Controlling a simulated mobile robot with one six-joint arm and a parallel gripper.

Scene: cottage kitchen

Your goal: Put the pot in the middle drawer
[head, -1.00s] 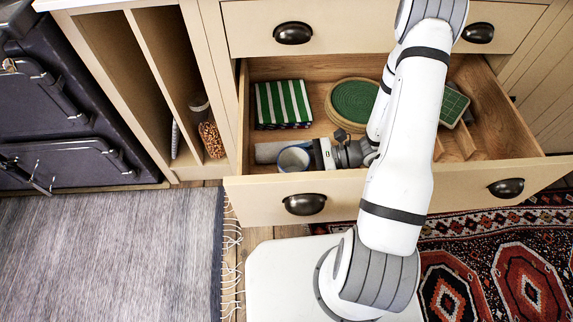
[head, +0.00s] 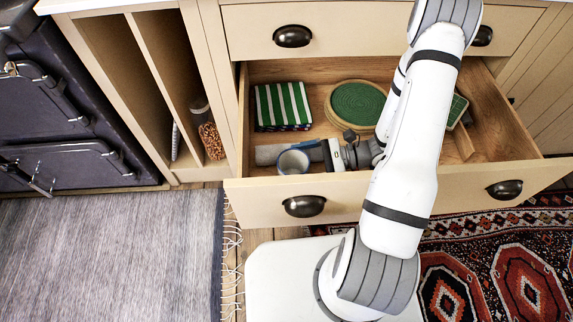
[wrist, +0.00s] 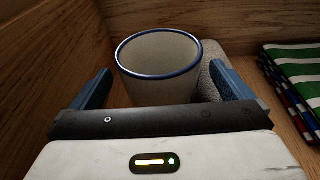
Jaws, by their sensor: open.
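The pot (head: 291,162), white inside with a blue rim, stands upright in the front left of the open drawer (head: 262,189). In the wrist view the pot (wrist: 160,62) stands just ahead of my palm, its lower part hidden behind my gripper. My gripper (head: 314,154) is low inside the drawer, right of the pot. It is open, with one blue-padded finger on each side of the pot and gaps showing between pads and pot. My gripper holds nothing.
Green-striped cloths (head: 283,105) and round green mats (head: 357,104) lie further back. The drawer has wooden dividers at right. The upper drawer (head: 350,25) is shut above.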

